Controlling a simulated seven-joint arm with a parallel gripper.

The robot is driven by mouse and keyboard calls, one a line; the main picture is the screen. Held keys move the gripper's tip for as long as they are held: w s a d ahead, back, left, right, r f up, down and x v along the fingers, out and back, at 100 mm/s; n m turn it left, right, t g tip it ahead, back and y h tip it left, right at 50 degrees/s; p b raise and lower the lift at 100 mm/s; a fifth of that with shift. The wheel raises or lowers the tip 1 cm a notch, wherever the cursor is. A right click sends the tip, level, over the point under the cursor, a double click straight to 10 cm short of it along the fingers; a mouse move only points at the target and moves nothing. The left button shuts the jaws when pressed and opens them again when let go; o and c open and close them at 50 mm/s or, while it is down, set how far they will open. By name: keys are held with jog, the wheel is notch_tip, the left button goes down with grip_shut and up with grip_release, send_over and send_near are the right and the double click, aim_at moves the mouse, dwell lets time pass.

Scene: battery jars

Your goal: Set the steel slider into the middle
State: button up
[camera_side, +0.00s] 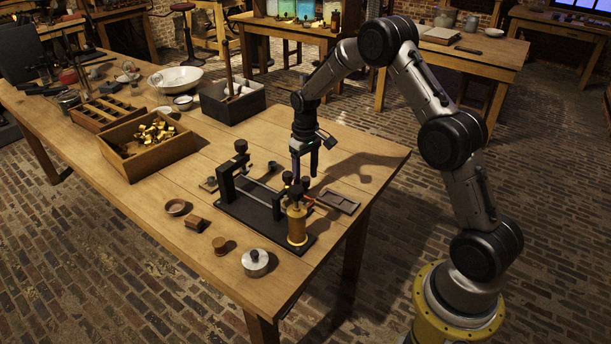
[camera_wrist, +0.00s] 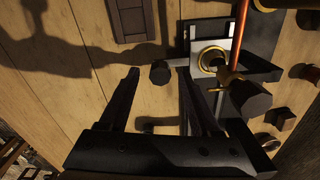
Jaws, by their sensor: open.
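In the wrist view a pale steel piece (camera_wrist: 198,38), which looks like the slider, sits at the dark apparatus. A short stem runs left from it to a round black knob (camera_wrist: 160,73). My gripper (camera_wrist: 159,78) is open and empty, its two fingertips appearing on either side of that knob; I cannot tell how far above it they are. In the side view my gripper (camera_side: 304,173) points down just behind the near end of the apparatus, whose black base (camera_side: 262,222) carries steel rails (camera_side: 265,197). The slider is largely hidden there by knobs and posts.
A brass cylinder (camera_side: 297,226) and a black post (camera_side: 227,186) stand on the base. A flat dark tray (camera_side: 338,202) lies to the right. A wooden box (camera_side: 150,155) holds brass parts farther left.

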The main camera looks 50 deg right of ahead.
jog(key=shift+f, duration=0.4)
grip_shut()
dwell(1.3)
